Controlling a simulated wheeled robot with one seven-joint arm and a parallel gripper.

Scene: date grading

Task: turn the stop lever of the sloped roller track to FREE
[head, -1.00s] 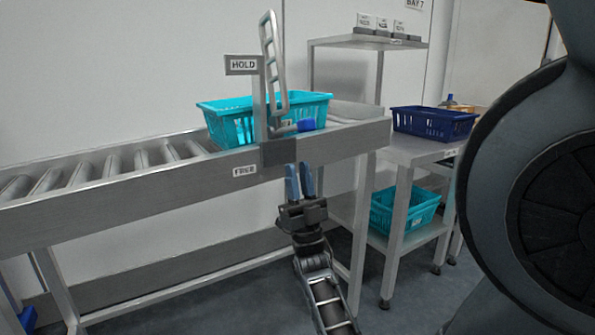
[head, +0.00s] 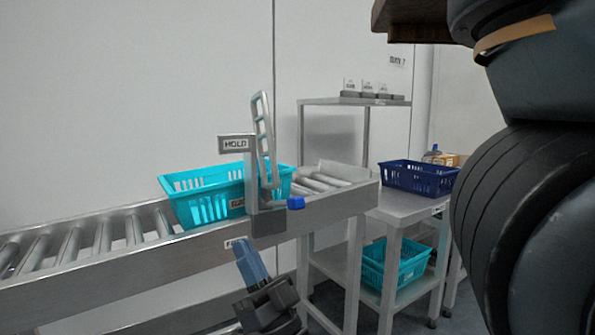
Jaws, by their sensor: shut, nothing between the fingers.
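The stop lever shows its blue knob (head: 296,202) just right of a dark pivot block (head: 268,222) on the near rail of the sloped roller track (head: 120,272). Its short arm points right, between the HOLD sign (head: 236,144) above and the FREE label (head: 234,242) below, which is partly cut from view. A slotted metal plate (head: 264,135) stands upright by the sign post. My gripper (head: 248,252) is below and left of the knob, in front of the rail. Its blue fingers are together, point up and hold nothing. It appears apart from the lever.
A turquoise crate (head: 205,205) sits on the rollers behind the post. A navy crate (head: 418,178) stands on a side table (head: 405,207), with another turquoise crate (head: 372,262) on its lower shelf. A tall metal rack (head: 335,102) stands behind. My own arm fills the right side.

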